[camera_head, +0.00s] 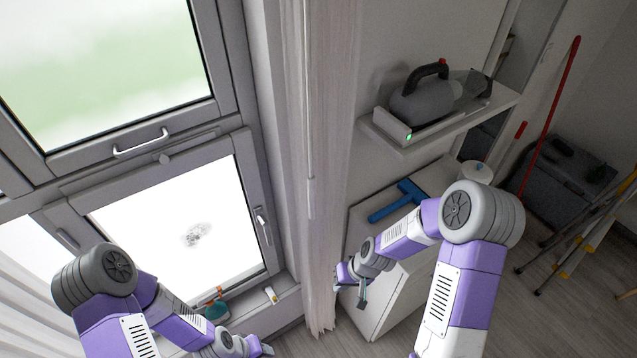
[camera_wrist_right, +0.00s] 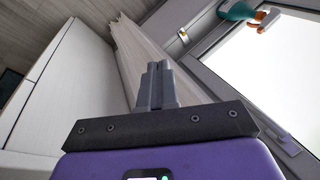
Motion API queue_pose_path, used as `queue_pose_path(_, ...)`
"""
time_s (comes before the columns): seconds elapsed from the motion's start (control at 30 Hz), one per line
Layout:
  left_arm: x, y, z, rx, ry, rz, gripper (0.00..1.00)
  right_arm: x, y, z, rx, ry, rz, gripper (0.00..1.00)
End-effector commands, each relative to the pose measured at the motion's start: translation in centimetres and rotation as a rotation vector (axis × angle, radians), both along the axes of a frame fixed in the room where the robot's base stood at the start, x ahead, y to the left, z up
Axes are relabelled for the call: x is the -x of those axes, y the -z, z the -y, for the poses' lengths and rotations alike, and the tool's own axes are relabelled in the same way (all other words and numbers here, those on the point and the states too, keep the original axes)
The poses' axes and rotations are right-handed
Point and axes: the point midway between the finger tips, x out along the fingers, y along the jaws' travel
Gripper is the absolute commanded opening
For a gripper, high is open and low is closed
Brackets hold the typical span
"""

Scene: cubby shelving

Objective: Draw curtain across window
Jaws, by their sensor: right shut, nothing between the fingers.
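The curtain (camera_head: 331,150) is pale and hangs bunched in a narrow strip at the right side of the window (camera_head: 180,230). Its lower part also shows in the right wrist view (camera_wrist_right: 135,50), just beyond my fingers. My right gripper (camera_head: 362,300) is beside the curtain's right edge, low down. In the right wrist view its fingers (camera_wrist_right: 157,68) are together with nothing between them. I cannot tell if they touch the cloth. My left gripper (camera_head: 262,348) is low at the bottom of the head view below the window sill; its fingers are too small and cut off to judge.
A white cabinet (camera_head: 395,290) with a blue tool (camera_head: 398,200) on top stands right of the curtain, under a shelf (camera_head: 450,125) bearing a grey appliance (camera_head: 425,98). A pale drape (camera_head: 30,310) hangs at far left.

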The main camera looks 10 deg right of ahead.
Motion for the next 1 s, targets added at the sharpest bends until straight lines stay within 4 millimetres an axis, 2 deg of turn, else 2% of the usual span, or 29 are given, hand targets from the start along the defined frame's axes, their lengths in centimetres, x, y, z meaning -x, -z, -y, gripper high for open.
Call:
queue_pose_path(0.03,0.0,-2.7,0.0,0.0,0.001,0.0,0.43,-2.7,-6.3,1.6,-0.005,-0.018,0.057,0.0)
queue_pose_path(0.07,0.0,-3.5,0.0,0.0,0.001,0.001,0.43,-3.8,-9.1,2.3,-0.014,-0.037,0.08,0.0)
queue_pose_path(0.1,0.0,-4.4,0.0,0.0,0.001,0.001,0.43,-4.9,-12.8,3.2,-0.027,-0.064,0.113,0.0)
queue_pose_path(0.17,0.0,-5.7,0.0,0.0,0.001,0.001,0.43,-6.2,-18.3,4.2,-0.046,-0.109,0.162,0.0)
queue_pose_path(0.2,0.0,-6.5,0.0,0.0,0.0,0.001,0.43,-6.7,-21.7,4.8,-0.059,-0.138,0.194,0.0)
queue_pose_path(0.3,0.0,-7.9,0.0,0.0,0.0,0.001,0.43,-7.1,-29.0,6.0,-0.087,-0.206,0.268,0.0)
queue_pose_path(0.4,0.0,-8.8,0.0,0.0,0.0,0.0,0.43,-6.8,-33.9,6.6,-0.104,-0.26,0.322,0.0)
queue_pose_path(0.5,0.0,-9.1,0.0,0.0,0.0,0.0,0.43,-6.5,-36.2,6.7,-0.114,-0.294,0.349,0.0)
queue_pose_path(0.6,0.0,-9.1,0.0,0.0,-0.001,0.0,0.43,-6.5,-36.4,6.5,-0.12,-0.307,0.355,0.0)
queue_pose_path(0.77,0.0,-9.0,0.0,0.0,-0.001,0.0,0.43,-7.2,-34.3,5.2,-0.122,-0.308,0.351,0.0)
queue_pose_path(1.0,0.0,-9.2,0.0,0.0,-0.001,0.0,0.43,-8.7,-30.1,2.4,-0.122,-0.308,0.35,0.0)
